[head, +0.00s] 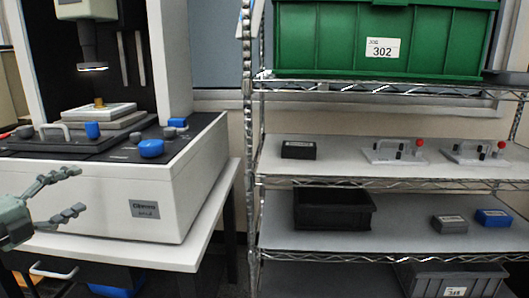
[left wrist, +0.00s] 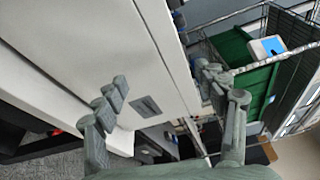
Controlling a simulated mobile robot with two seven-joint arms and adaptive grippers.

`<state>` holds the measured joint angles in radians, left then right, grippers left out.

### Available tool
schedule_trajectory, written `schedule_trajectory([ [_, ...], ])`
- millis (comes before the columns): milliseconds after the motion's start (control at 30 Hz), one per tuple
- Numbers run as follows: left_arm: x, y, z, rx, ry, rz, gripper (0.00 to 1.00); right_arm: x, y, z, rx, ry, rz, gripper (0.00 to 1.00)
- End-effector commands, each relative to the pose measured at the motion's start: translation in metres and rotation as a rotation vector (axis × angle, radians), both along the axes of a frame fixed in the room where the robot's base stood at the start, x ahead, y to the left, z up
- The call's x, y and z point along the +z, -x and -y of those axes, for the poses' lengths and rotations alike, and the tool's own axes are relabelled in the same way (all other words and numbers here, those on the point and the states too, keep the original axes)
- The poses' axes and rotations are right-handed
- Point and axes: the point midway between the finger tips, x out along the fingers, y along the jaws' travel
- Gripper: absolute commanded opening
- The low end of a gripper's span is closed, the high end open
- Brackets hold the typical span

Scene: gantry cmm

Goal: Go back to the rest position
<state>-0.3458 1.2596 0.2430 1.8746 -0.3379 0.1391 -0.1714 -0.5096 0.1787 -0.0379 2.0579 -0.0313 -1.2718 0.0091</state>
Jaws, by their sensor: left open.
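My left gripper (head: 78,193) is at the left edge of the head view, in front of the white front face of the measuring machine (head: 100,195). Its two fingers are spread apart with nothing between them. In the left wrist view the open fingers of this gripper (left wrist: 165,85) frame the white machine body (left wrist: 90,50) and its dark label plate (left wrist: 145,106). I cannot tell whether a finger touches the machine. My right gripper is not in view.
The white table edge (head: 190,262) runs below the machine.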

Motion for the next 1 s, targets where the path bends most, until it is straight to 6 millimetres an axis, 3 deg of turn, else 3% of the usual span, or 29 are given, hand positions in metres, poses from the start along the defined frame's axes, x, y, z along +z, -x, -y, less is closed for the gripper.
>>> schedule_trajectory([
  [33,-0.039,0.006,-0.017,0.121,0.133,-0.047,0.71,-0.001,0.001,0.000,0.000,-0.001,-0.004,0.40],
  [100,-0.087,0.015,-0.036,0.280,0.282,-0.114,0.71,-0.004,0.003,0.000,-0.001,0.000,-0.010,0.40],
  [267,-0.200,0.058,-0.051,0.599,0.565,-0.294,0.71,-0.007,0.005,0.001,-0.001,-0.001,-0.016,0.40],
  [367,-0.267,0.094,-0.041,0.774,0.711,-0.423,0.71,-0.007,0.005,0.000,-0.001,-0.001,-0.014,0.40],
  [533,-0.363,0.166,0.008,1.039,0.917,-0.667,0.71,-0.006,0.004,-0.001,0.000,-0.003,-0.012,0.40],
  [700,-0.423,0.235,0.078,1.242,1.059,-0.911,0.71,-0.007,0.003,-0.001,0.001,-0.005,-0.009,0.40],
  [833,-0.443,0.270,0.121,1.335,1.114,-1.048,0.71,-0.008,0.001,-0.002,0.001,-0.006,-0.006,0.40],
  [1000,-0.450,0.289,0.144,1.384,1.136,-1.124,0.71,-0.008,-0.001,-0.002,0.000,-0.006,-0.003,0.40],
])
